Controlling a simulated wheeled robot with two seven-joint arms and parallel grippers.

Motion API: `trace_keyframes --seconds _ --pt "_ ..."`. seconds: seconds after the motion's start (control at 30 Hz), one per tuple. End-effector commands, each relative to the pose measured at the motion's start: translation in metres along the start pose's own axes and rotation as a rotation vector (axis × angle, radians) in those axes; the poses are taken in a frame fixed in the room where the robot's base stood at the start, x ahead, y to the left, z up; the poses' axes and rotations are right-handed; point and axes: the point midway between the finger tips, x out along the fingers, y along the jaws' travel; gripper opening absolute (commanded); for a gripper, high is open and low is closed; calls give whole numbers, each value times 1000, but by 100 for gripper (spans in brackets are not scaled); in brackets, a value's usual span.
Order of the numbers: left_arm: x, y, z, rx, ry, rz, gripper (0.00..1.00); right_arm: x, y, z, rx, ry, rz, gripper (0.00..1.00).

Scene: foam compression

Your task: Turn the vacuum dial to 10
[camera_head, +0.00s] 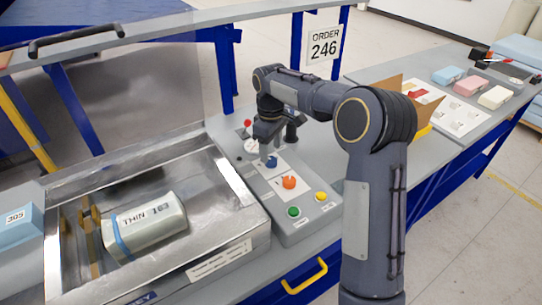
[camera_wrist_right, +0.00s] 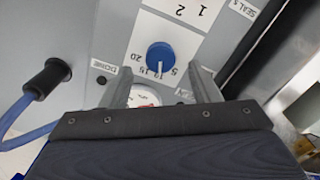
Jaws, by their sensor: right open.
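The blue vacuum dial (camera_head: 272,161) sits on the grey control panel (camera_head: 264,187). In the right wrist view the round blue dial (camera_wrist_right: 160,55) has numbers around it, with 20, 15 and 5 readable. Its white mark points toward the gripper, between 15 and 5; I cannot read a 10 there. My right gripper (camera_head: 268,140) is above the dial. In the wrist view the right gripper's fingers (camera_wrist_right: 163,84) are open and spread to either side, just short of the dial, with nothing between them. My left gripper is not in view.
An orange knob (camera_head: 289,182), a green button (camera_head: 294,211) and a yellow button (camera_head: 320,196) are on the same panel. A black plug with a blue cable (camera_wrist_right: 46,79) is near the fingers.

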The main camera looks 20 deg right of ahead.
Motion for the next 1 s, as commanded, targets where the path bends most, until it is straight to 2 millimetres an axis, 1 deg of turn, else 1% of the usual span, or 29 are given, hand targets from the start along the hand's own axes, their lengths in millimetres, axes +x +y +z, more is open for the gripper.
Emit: trace_keyframes --seconds 0.03,0.1,0.2,0.3,0.8,0.9,0.97,1.0 --pt "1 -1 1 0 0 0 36 -10 0 -1 0 4 2 56" --pt "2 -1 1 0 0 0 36 -20 0 -1 0 3 1 56" --pt "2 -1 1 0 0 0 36 -32 0 0 1 2 0 56" --pt "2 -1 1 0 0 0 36 -38 0 0 0 1 0 56" --pt "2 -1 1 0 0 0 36 -40 0 1 1 1 -1 56" --pt "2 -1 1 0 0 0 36 -46 -4 8 17 18 -2 56" --pt "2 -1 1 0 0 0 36 -54 -9 18 41 40 -5 56" --pt "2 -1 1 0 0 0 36 -61 -14 27 62 61 -7 56"
